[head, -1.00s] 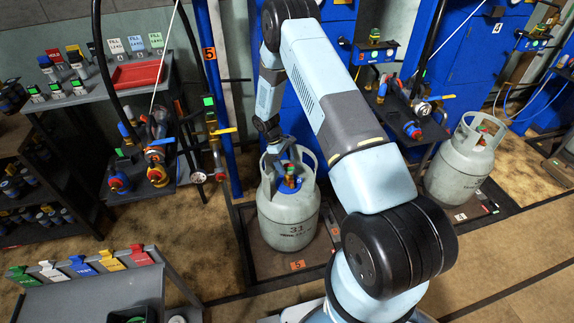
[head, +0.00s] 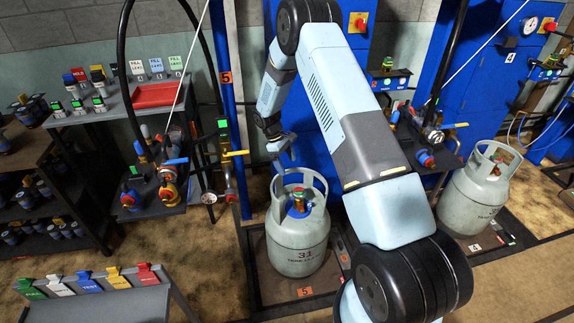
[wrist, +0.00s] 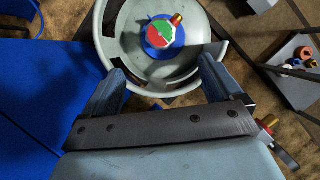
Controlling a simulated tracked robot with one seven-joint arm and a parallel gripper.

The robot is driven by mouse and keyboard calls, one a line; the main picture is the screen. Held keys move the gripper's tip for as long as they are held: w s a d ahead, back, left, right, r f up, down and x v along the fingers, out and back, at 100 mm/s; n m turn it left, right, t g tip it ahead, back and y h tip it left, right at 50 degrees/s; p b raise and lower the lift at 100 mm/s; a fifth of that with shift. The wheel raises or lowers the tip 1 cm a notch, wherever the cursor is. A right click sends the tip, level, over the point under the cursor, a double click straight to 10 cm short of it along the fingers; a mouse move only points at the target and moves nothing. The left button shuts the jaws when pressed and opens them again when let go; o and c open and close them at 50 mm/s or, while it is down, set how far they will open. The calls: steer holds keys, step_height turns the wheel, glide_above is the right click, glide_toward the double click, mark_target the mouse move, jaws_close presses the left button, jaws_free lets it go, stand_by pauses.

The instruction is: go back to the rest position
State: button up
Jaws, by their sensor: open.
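My gripper (head: 281,146) is open and empty, just above the collar of the grey gas cylinder (head: 297,240) marked 31. The cylinder stands upright on the floor scale (head: 268,290) labelled 5. In the wrist view my two fingers (wrist: 162,72) are spread wide, one on each side below the cylinder's collar ring (wrist: 108,50). Between and beyond them is the cylinder valve (wrist: 163,37), with a red and green top, a blue base and a brass outlet. The valve also shows in the head view (head: 298,200), clear of my fingers.
A second grey cylinder (head: 470,195) stands on the right scale. A blue post (head: 229,110) and hoses with valves (head: 168,180) are left of my gripper. Blue cabinets (head: 470,60) stand behind. A grey rack with coloured tags (head: 105,302) is at the front left.

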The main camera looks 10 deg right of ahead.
steer(key=s+d+r+m+t+y, duration=0.15)
steer(key=s+r, duration=0.25)
steer(key=r, duration=0.7)
steer(key=s+d+r+m+t, duration=0.15)
steer(key=s+r, duration=0.25)
steer(key=r, duration=0.8)
steer(key=s+d+r+m+t, duration=0.15)
steer(key=s+r, duration=0.25)
steer(key=r, duration=0.7)
steer(key=s+r+m+t, duration=0.1)
steer(key=s+r+m, duration=0.2)
steer(key=s+r, duration=1)
steer(key=s+m+t+y, duration=0.2)
steer(key=s+t, duration=0.1)
steer(key=s, duration=1.3)
steer(key=shift+d+f+m, duration=0.2)
steer(key=shift+d+m, duration=0.15)
steer(key=shift+d, duration=0.05)
